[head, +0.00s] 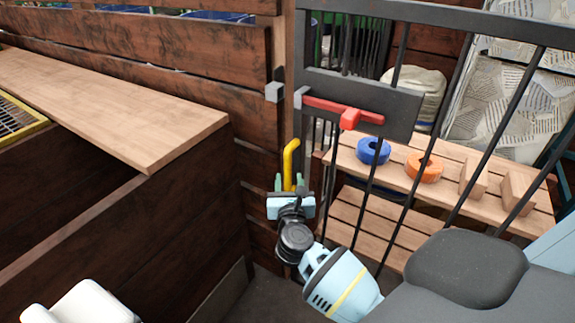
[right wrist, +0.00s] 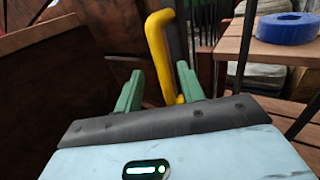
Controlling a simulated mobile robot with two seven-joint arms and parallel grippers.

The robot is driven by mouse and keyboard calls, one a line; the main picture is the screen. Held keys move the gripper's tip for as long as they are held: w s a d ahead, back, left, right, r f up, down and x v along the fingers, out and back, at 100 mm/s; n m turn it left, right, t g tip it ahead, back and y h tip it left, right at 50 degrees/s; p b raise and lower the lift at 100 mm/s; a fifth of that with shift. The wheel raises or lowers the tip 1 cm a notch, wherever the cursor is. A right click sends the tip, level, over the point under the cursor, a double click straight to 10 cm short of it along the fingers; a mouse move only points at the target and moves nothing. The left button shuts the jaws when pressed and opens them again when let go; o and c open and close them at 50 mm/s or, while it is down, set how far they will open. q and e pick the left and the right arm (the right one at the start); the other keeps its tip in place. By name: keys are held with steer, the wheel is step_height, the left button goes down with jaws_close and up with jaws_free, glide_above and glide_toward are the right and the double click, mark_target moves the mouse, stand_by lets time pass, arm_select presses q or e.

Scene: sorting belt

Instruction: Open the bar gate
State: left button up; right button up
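The bar gate (head: 359,95) has a dark frame, upright bars and a plate with a red latch handle (head: 349,117). The red bar lies level across the plate. The gate's left edge stands close beside the wooden post, so it looks shut. A bent yellow handle (head: 288,165) is low by that edge. My right gripper (head: 289,182) is open with green fingers pointing at the yellow handle. In the right wrist view the yellow handle (right wrist: 161,55) shows between the fingers, closer to the right one; whether it is within their reach is unclear. My left gripper is not in view.
Behind the bars a slatted bench (head: 445,185) holds a blue ring (head: 373,151), an orange ring (head: 424,168) and wooden blocks. At left a wooden counter (head: 110,105) and plank wall (head: 150,60) stand close. A grey block (head: 274,92) sits on the post.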

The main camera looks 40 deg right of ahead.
mark_target(288, 167)
steer(key=x, duration=0.7)
steer(key=shift+w+d, duration=0.15)
steer(key=shift+w, duration=0.05)
jaws_close()
